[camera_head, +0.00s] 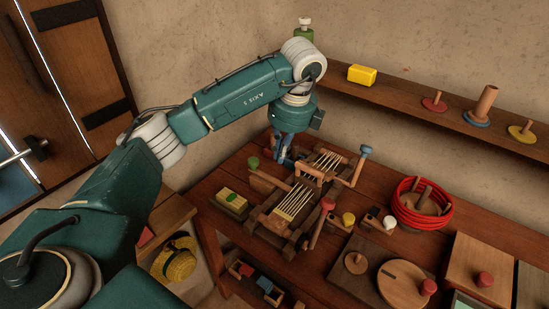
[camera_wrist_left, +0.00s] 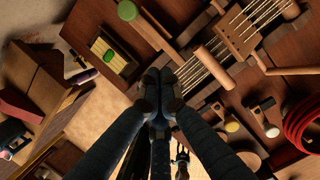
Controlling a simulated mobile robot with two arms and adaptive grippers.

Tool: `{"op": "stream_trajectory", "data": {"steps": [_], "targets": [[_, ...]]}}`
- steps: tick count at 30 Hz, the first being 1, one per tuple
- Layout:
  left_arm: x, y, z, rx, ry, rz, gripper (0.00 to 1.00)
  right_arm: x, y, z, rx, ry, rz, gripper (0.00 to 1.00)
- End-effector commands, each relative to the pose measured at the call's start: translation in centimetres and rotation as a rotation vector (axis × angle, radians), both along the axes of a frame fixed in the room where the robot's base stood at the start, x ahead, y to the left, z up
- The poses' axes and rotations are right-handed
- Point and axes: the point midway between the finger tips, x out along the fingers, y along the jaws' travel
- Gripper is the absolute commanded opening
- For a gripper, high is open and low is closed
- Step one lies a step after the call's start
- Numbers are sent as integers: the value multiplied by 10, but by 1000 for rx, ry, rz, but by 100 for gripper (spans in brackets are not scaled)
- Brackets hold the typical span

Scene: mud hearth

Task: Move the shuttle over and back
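A wooden loom (camera_head: 292,204) with pale warp threads stands on the table; the threads also show in the left wrist view (camera_wrist_left: 202,68). I cannot tell for certain which piece is the shuttle. My left gripper (camera_head: 282,160) points down by the loom's far left side. In the wrist view its fingertips (camera_wrist_left: 159,88) are together, with nothing seen between them.
A red coil (camera_head: 408,204) lies to the right. A shelf (camera_head: 420,103) with a yellow block (camera_head: 362,75) runs along the wall behind.

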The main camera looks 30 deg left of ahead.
Motion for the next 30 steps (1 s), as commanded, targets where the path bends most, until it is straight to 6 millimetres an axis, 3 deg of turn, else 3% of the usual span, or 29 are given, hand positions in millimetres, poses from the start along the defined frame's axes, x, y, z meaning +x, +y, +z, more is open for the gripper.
{"op": "stream_trajectory", "data": {"steps": [3, 7, 15, 19, 24, 30], "targets": [[1, 11, 4, 33, -10, 46, 0, -1, 0, 1, 0, 2, 0, 46], [2, 15, -10, 33, -7, 47, 0, -4, 0, 5, 0, 6, 0, 46], [5, 28, -64, 31, -4, 45, 0, -22, -1, 19, -3, 32, 1, 46], [7, 33, -90, 31, -6, 45, 0, -22, -1, 25, -3, 31, 1, 46], [16, 58, -87, 31, -10, 46, 0, -15, -2, 37, -3, 21, 2, 46], [20, 70, -89, 30, -11, 43, 0, -10, -2, 40, -2, 13, 2, 46]]}}
